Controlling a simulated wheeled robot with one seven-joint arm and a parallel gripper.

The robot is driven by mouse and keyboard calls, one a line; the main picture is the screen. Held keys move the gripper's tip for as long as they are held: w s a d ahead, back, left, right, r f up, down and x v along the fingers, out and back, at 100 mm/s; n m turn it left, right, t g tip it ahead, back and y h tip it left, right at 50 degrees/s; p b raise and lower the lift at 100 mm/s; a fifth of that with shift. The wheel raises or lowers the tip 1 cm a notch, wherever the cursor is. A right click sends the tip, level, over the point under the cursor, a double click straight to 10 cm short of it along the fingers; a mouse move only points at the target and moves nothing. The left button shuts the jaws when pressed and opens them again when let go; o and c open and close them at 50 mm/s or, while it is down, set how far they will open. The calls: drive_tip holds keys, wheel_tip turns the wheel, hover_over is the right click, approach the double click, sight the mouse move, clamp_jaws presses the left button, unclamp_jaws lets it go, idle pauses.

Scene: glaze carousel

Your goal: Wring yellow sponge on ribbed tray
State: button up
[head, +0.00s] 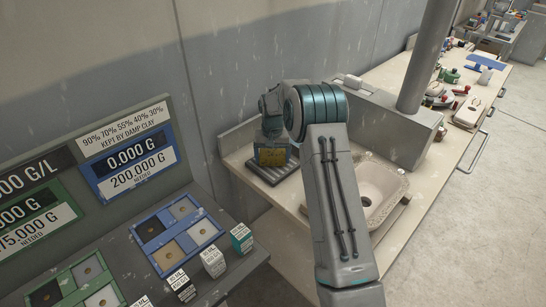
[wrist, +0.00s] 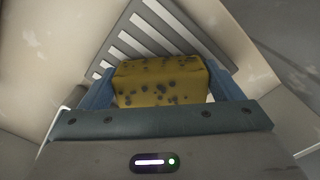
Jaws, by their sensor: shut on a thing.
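The yellow sponge (wrist: 160,82), with dark spots, is held between the two blue fingers of my gripper (wrist: 160,92) in the wrist view. My gripper is shut on it. In the head view the sponge (head: 271,156) shows below my wrist, over the ribbed tray (head: 273,173). The tray has grey slats, and its slats also show behind the sponge in the wrist view (wrist: 139,50). Whether the sponge touches the slats I cannot tell. My arm hides part of the counter to the right of the tray.
A speckled sink (head: 380,188) is set in the counter right of the tray, partly behind my arm. A grey column (head: 426,60) stands behind it. Blue (head: 178,234) and green (head: 88,276) trays with small labelled boxes (head: 213,260) are at the lower left. Bottles clutter the far counter.

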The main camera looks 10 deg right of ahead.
drive_tip(key=shift+r+p, duration=1.4)
drive_tip(key=shift+r, duration=1.85)
